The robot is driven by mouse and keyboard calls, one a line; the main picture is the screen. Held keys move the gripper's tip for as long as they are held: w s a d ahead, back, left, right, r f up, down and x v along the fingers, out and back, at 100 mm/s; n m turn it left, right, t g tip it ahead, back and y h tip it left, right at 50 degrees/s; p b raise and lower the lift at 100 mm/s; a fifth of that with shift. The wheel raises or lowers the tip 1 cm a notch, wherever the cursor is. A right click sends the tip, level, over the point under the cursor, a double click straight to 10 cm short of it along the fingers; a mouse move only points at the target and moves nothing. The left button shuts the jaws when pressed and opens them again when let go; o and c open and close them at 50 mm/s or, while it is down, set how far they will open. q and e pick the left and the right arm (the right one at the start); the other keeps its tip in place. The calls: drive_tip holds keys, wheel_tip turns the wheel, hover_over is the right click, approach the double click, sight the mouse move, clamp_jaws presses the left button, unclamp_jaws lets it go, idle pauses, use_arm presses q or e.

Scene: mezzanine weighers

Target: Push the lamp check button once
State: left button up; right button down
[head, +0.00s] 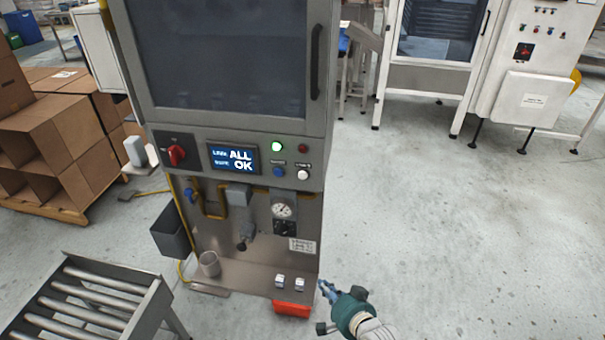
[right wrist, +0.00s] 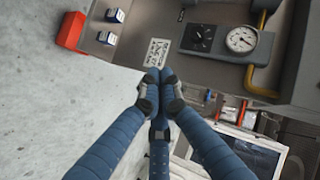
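A grey machine cabinet (head: 255,215) stands in the middle of the head view. Its panel has a lit green button (head: 277,146), a dark red button (head: 303,148), a blue button (head: 278,171) and a white button (head: 303,174). A small label above the white button is too small to read surely. My right gripper (head: 328,290) is low, beside the cabinet's lower right edge and well below the buttons. In the right wrist view its blue fingers (right wrist: 159,80) meet at the tips, with nothing visible between them. My left gripper is not in view.
A roller conveyor (head: 160,290) stands lower left. Floor at right is clear.

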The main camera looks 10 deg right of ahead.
sight(303, 176)
drive_tip(key=w+a+r+m+t+y+p, duration=0.1)
drive_tip(key=w+a+r+m+y, duration=0.1)
drive_tip(key=r, duration=1.1)
drive_tip(key=w+a+r+m+t+y, duration=0.2)
drive_tip(key=w+a+r, duration=0.2)
drive_tip(key=r, duration=1)
drive_tip(key=shift+a+t+p, duration=0.3)
drive_tip(key=shift+a+p, duration=0.1)
drive_tip(key=shift+a, duration=0.35)
drive_tip(key=shift+w+d+b, duration=0.45)
drive_tip(key=shift+w+b, duration=0.6)
drive_tip(key=shift+w, duration=0.35)
drive_tip(key=shift+w+d+b, duration=0.45)
drive_tip(key=shift+w+b, duration=0.65)
drive_tip(key=shift+w, duration=0.35)
drive_tip(key=shift+w+d+b, duration=0.45)
drive_tip(key=shift+w+b, duration=0.6)
drive_tip(key=shift+w, duration=0.35)
drive_tip(key=shift+w, duration=0.15)
